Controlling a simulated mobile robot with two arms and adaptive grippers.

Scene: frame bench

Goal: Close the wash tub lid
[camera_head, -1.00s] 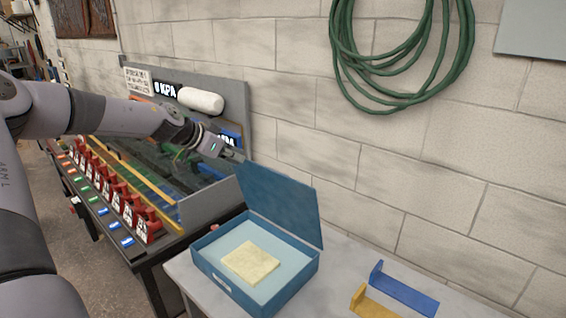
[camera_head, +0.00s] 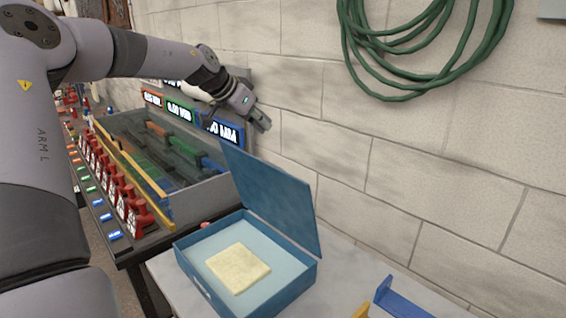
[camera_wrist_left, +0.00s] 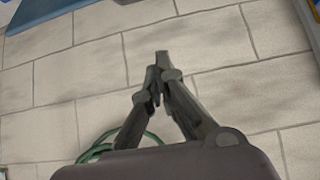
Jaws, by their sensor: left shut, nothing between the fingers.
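The wash tub (camera_head: 301,283) is a blue open box on the pale table, with a light blue inside. A pale yellow block (camera_head: 238,268) lies in it. Its blue lid (camera_head: 268,197) stands raised at the tub's far side, tilted back toward the wall. My left gripper (camera_head: 266,124) is shut and empty, above and a little behind the lid's top edge, near the wall. In the left wrist view its fingertips (camera_wrist_left: 162,58) are together in front of the wall blocks, with a blue edge (camera_wrist_left: 50,12) at the top left. My right gripper is not in view.
A grey bench (camera_head: 203,194) with red clamps and coloured bars stands left of the table. A green hose (camera_head: 425,50) hangs on the block wall. A blue bracket (camera_head: 398,300) and a yellow piece (camera_head: 361,311) are at the table's right.

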